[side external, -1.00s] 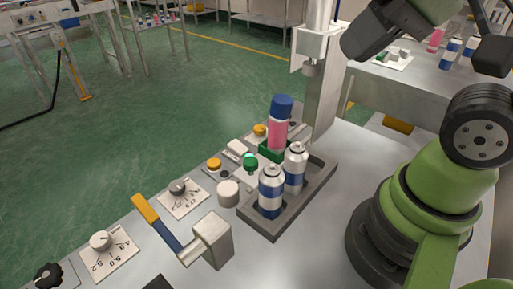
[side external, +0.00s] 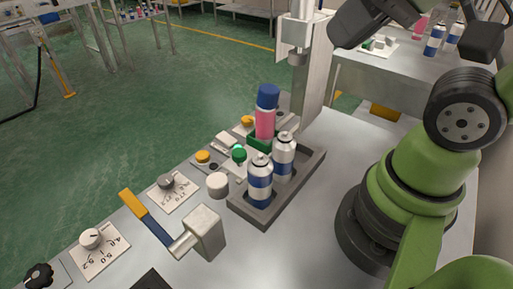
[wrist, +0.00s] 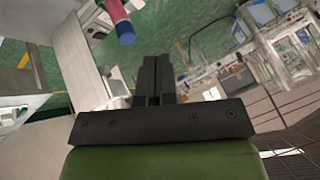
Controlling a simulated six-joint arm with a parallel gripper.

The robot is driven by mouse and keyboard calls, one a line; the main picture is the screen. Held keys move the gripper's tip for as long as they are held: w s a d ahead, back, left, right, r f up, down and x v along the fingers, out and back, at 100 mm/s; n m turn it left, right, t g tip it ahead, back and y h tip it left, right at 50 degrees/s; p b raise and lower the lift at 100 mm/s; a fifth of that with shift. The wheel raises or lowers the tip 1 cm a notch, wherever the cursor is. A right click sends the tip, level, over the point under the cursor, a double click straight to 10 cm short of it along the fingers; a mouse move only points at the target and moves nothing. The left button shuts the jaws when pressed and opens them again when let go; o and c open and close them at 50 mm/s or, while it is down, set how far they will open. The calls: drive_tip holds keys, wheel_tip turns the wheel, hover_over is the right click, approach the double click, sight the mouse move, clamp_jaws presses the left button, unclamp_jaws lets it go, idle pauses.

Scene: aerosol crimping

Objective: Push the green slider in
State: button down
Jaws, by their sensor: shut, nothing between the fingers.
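In the side external view a green block (side external: 259,143) sits at the foot of a pink can (side external: 265,122) with a blue cap. A round green knob (side external: 239,153) is just left of it on a pale plate; I cannot tell whether the two are one slider. My gripper (wrist: 153,80) shows in the wrist view, its dark fingers together with nothing between them. A pink and blue can (wrist: 119,20) shows beyond the fingers there. My fingertips are not clear in the side view. My wrist is at the top right, apart from the green parts.
Two silver and blue cans (side external: 259,181) stand in a grey tray (side external: 267,220) beside the green block. A blue lever with a yellow grip (side external: 132,200), a white round button (side external: 218,184) and dials (side external: 91,238) are at the front left. A crimping column (side external: 316,75) rises behind.

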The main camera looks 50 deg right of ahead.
drive_tip(key=c, duration=1.8)
unclamp_jaws()
drive_tip(key=o, duration=0.4)
drive_tip(key=shift+w, duration=0.1)
drive_tip(key=shift+c, duration=0.2)
drive_tip(key=o, duration=0.4)
drive_tip(key=shift+w+m, duration=0.3)
drive_tip(key=shift+w, duration=0.05)
drive_tip(key=shift+o, duration=1.3)
drive_tip(key=w+m+g, duration=0.1)
drive_tip(key=w, duration=0.1)
drive_tip(key=w+f+m, duration=0.1)
drive_tip(key=w+m+g, duration=0.1)
drive_tip(key=w+m, duration=0.1)
drive_tip(key=shift+w+f+g+h, duration=0.3)
drive_tip(key=shift+w+f, duration=0.05)
drive_tip(key=shift+f, duration=0.05)
drive_tip(key=m+g+h, duration=0.1)
drive_tip(key=m+g, duration=0.4)
drive_tip(key=m, duration=0.4)
hover_over(239, 152)
wheel_tip(239, 152, down, 15)
wheel_tip(239, 152, down, 10)
drive_tip(key=shift+f, duration=0.1)
